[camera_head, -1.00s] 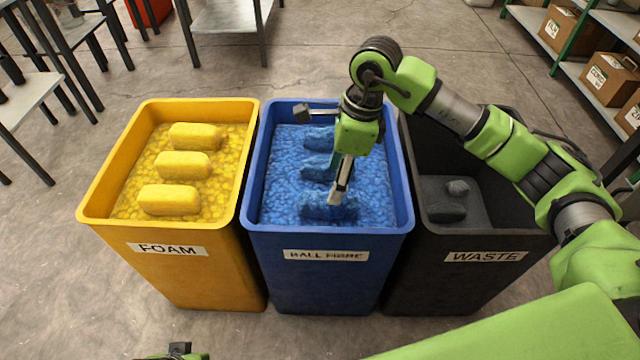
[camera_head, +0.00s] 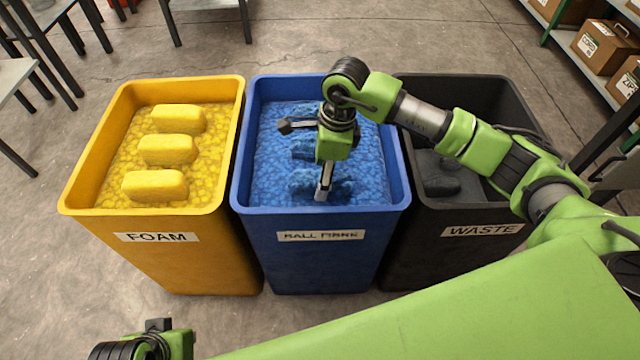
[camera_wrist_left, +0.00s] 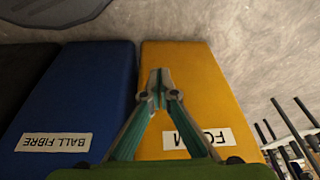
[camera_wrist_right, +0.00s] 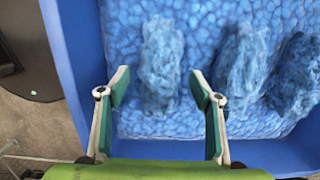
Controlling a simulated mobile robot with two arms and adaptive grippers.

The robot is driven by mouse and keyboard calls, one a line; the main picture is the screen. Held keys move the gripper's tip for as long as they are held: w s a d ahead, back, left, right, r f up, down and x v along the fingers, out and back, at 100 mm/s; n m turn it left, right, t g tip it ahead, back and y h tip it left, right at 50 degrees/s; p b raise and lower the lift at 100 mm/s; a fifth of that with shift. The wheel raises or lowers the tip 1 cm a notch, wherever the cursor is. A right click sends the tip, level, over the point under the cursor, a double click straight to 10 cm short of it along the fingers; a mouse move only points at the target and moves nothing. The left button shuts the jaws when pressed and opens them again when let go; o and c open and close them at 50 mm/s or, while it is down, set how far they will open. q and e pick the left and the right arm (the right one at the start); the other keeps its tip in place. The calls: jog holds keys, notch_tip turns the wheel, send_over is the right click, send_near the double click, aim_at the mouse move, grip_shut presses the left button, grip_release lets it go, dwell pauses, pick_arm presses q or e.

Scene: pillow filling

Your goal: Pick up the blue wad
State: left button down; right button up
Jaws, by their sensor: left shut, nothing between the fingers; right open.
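Several fluffy blue wads lie in the blue bin (camera_head: 240,180) labelled BALL FIBRE. The wad nearest me (camera_head: 340,186) is partly covered by my right gripper (camera_head: 304,162) in the head view. In the right wrist view, my right gripper (camera_wrist_right: 160,82) is open and empty, and a blue wad (camera_wrist_right: 162,60) appears between and beyond its fingertips. Two more wads, a middle wad (camera_wrist_right: 240,72) and a far one (camera_wrist_right: 297,75), lie to the right there. My left gripper (camera_wrist_left: 158,85) is shut and empty in front of the yellow bin; its arm shows low in the head view.
The yellow FOAM bin (camera_head: 70,195) with several yellow blocks stands left of the blue bin. The black WASTE bin (camera_head: 520,110) with dark lumps stands right, beneath my right arm. The bin walls (camera_wrist_right: 65,60) rise close around my right gripper. Tables and shelves stand farther back.

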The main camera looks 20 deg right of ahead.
aim_at(303, 183)
jog(key=shift+a+f, duration=0.2)
jog(key=shift+f, duration=1.2)
jog(key=c, duration=1.2)
jog(key=shift+c, duration=0.2)
jog(key=shift+r, duration=0.15)
